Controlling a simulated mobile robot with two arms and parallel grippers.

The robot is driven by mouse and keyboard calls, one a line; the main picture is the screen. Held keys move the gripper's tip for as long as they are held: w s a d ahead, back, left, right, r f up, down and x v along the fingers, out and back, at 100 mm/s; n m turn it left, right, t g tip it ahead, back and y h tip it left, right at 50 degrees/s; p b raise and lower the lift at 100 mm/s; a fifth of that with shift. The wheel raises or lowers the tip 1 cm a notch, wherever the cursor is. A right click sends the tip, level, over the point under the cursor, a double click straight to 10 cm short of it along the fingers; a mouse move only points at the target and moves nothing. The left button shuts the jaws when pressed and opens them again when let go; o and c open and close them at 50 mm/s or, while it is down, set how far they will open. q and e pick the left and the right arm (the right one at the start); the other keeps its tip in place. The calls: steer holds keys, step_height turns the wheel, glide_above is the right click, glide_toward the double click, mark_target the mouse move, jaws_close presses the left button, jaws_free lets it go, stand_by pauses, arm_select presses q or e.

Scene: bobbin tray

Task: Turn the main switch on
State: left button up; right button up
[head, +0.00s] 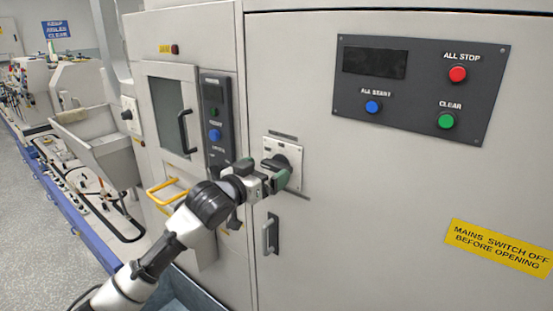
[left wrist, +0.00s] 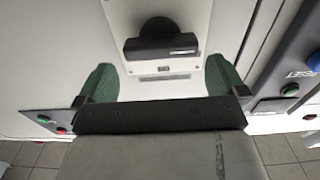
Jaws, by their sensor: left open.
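The main switch is a black rotary knob (head: 283,158) on a pale square plate (head: 297,153) on the cabinet front. In the left wrist view the knob (left wrist: 160,42) has its grip bar lying crosswise in the picture. My left gripper (head: 275,178) is right at the switch and hides part of the knob and plate in the head view. In the left wrist view its green fingers (left wrist: 162,78) are wide apart and empty, with the knob centred just ahead of them. I see no contact. My right gripper is in neither view.
A dark panel (head: 420,122) with red, blue and green buttons is at upper right. A door handle (head: 270,234) sits below the switch, and a yellow warning label (head: 498,247) is at lower right. A narrow button panel (head: 216,100) and a windowed door (head: 168,110) are to the left.

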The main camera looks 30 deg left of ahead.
mark_target(272, 165)
arm_select(q)
steer(key=w+p, duration=0.1)
steer(key=w, duration=0.3)
steer(key=shift+r, duration=0.1)
steer(key=shift+w+d, duration=0.15)
steer(key=shift+w, duration=0.2)
steer(key=c, duration=0.6)
steer(key=shift+c, duration=0.2)
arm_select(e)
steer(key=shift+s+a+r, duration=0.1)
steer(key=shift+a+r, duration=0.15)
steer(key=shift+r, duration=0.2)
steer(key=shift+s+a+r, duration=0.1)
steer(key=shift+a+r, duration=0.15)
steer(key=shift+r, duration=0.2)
